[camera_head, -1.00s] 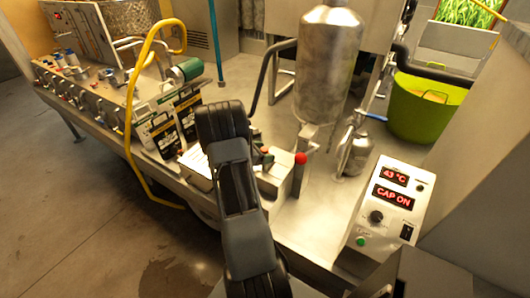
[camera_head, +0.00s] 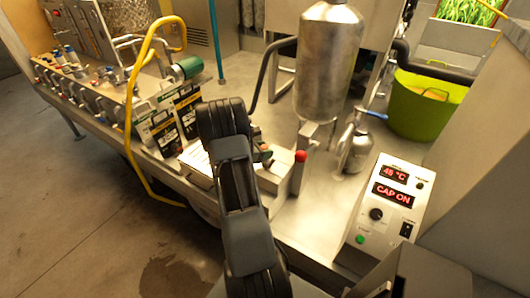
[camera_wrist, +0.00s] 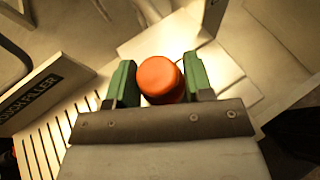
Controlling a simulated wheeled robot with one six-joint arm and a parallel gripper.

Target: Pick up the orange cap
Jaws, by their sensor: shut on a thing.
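The orange cap (camera_wrist: 160,79) is round and sits between the two green fingers of my gripper (camera_wrist: 161,84) in the wrist view. The gripper is shut on it; the left finger shows a thin dark gap or shadow beside the cap. Pale flat sheets or plates lie below the cap in that view, and I cannot tell how far below. In the head view my dark arm hides most of the gripper and the cap; only a bit of green finger (camera_head: 265,156) shows at its right, near the metal block of the bench.
A steel cylinder (camera_head: 328,65) stands behind, with a red-knobbed lever (camera_head: 301,156) close to the right of my arm.

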